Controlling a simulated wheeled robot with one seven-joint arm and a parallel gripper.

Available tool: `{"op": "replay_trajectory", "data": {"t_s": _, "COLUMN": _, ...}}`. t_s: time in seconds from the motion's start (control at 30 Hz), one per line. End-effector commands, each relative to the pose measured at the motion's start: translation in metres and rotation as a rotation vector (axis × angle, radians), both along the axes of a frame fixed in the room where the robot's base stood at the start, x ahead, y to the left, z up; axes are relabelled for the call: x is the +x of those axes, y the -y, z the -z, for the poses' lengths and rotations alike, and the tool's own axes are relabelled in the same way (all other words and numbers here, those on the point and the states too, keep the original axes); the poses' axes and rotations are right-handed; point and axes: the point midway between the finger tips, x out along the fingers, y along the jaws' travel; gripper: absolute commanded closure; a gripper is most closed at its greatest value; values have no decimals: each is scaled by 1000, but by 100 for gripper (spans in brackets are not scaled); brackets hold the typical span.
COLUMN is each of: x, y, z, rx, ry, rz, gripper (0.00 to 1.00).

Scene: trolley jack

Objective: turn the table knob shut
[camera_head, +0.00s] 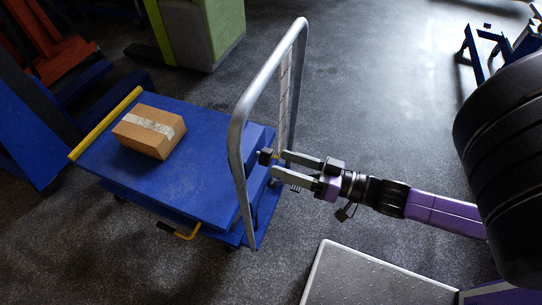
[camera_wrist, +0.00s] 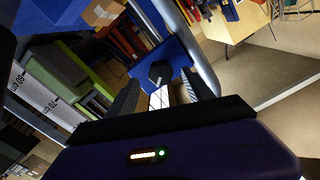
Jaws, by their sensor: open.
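A small dark knob (camera_head: 265,156) sits at the handle end of the blue lift table (camera_head: 207,196). In the wrist view the knob (camera_wrist: 159,71) is a black faceted head, with a pale strip below it in the picture. My gripper (camera_head: 279,163) comes in from the right, with its fingertips close to the knob. In the wrist view the knob appears between the two dark fingers of my gripper (camera_wrist: 162,88), near their tips. The fingers are apart and grip nothing. I cannot tell whether either finger touches the knob.
A silver push handle (camera_head: 240,120) arches up right beside my gripper. A taped cardboard box (camera_head: 150,131) lies on the table top, near a yellow edge bar (camera_head: 105,124). An orange-yellow pedal (camera_head: 186,233) sticks out low. Open floor lies behind the handle.

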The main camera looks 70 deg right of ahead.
Motion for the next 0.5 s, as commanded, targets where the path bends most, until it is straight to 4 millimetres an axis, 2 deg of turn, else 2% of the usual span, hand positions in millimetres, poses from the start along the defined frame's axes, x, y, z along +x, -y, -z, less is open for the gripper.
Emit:
{"op": "replay_trajectory", "data": {"t_s": 0.03, "x": 10, "y": -1, "z": -1, "rx": 0, "ry": 3, "rz": -3, "gripper": 40}}
{"op": "replay_trajectory", "data": {"t_s": 0.2, "x": 32, "y": -2, "z": 0, "rx": 0, "ry": 2, "rz": -2, "gripper": 40}}
{"op": "replay_trajectory", "data": {"t_s": 0.33, "x": 42, "y": -2, "z": 0, "rx": 0, "ry": 0, "rz": -1, "gripper": 40}}
{"op": "replay_trajectory", "data": {"t_s": 0.5, "x": 46, "y": -2, "z": 0, "rx": -1, "ry": -2, "rz": 0, "gripper": 40}}
